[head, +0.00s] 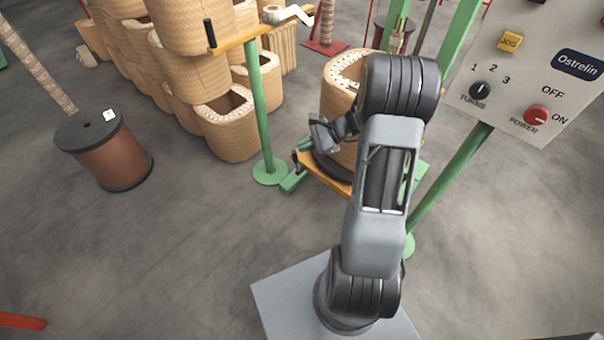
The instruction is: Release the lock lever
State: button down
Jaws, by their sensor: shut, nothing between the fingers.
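My gripper (318,136) is shut and empty in the head view, beside the left face of a tan wound coil (344,78). The coil stands on a dark round base over an orange plate (330,180) in a green frame. A small orange piece with a dark tip (296,160) sticks up at the plate's left end, just below and left of my gripper. It may be the lock lever, but it is too small to be sure. My arm hides the coil's right side and part of the plate.
A green post (260,105) with an orange crossbar (250,37) stands left of my gripper. A control panel (540,70) with knobs hangs at the right. Stacked coils (228,125) stand behind the post. A brown spool (112,158) stands far left. The floor at front left is mostly clear.

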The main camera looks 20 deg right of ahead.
jog(key=w+d+f+m+t+b, duration=0.1)
jog(key=d+f+m+t+b, duration=0.1)
jog(key=f, duration=0.5)
jog(key=w+d+f+m+t+h+b, duration=0.1)
jog(key=d+f+m+t+b, duration=0.2)
jog(key=d+f+m, duration=0.2)
jog(key=d+f+m+t+b, duration=0.2)
jog(key=d+f, duration=0.4)
jog(key=f, duration=0.4)
jog(key=shift+w+d+m+t, duration=0.2)
jog(key=shift+m+t, duration=0.2)
jog(key=shift+m, duration=0.25)
jog(key=shift+w+d+m+t, duration=0.2)
jog(key=shift+m+t, duration=0.2)
jog(key=shift+m, duration=0.25)
jog(key=shift+a, duration=0.1)
jog(key=b+x, duration=0.4)
jog(key=x, duration=1)
jog(key=shift+b, duration=0.35)
